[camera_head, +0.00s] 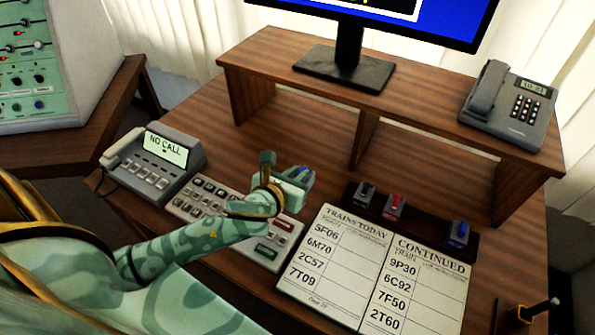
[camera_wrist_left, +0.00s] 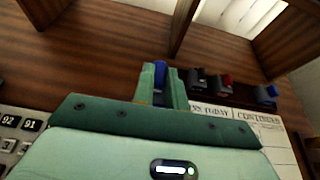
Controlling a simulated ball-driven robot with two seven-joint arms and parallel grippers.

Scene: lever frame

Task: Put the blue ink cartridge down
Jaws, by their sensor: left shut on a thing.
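My left gripper (camera_head: 297,176) is shut on a blue ink cartridge (camera_head: 304,171), held in front of the shelf and above the desk, left of the dark rack (camera_head: 426,221). In the left wrist view the blue cartridge (camera_wrist_left: 160,74) stands between the two pale green fingers (camera_wrist_left: 163,86), which hide much of it. The rack holds a dark grey cartridge (camera_head: 365,194), a red cartridge (camera_head: 394,205) and another blue cartridge (camera_head: 458,234). A gap shows between the red and blue ones. My right gripper is not in view.
The train sheets (camera_head: 372,270) lie in front of the rack. A button panel (camera_head: 270,248) lies under my left arm, with a desk phone (camera_head: 152,163) to its left. A wooden shelf (camera_head: 405,118) bears a monitor stand (camera_head: 344,70) and another phone (camera_head: 508,105). Bare desk lies behind the rack.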

